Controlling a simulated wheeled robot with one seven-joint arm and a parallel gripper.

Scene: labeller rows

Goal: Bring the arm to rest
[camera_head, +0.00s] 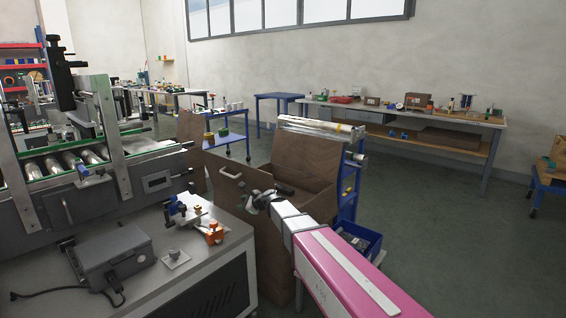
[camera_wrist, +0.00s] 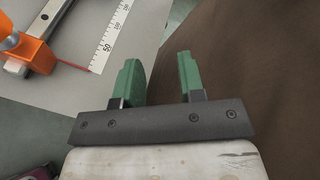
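My gripper (camera_wrist: 160,80) shows in the wrist view with its two green fingers apart and nothing between them. Beyond the fingers are a grey surface, a dark gap and a brown panel. In the head view my arm reaches out from the lower right, and my gripper (camera_head: 250,193) is in front of the large brown box (camera_head: 302,160), beside the labeller bench. Its fingertips are small and hard to make out there.
The grey labeller bench (camera_head: 200,262) stands at left with an orange clamp (camera_head: 214,233), also in the wrist view (camera_wrist: 30,55), and a grey control box (camera_head: 112,252). A blue bin (camera_head: 358,240) sits behind my arm. The floor (camera_head: 455,215) at right is clear.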

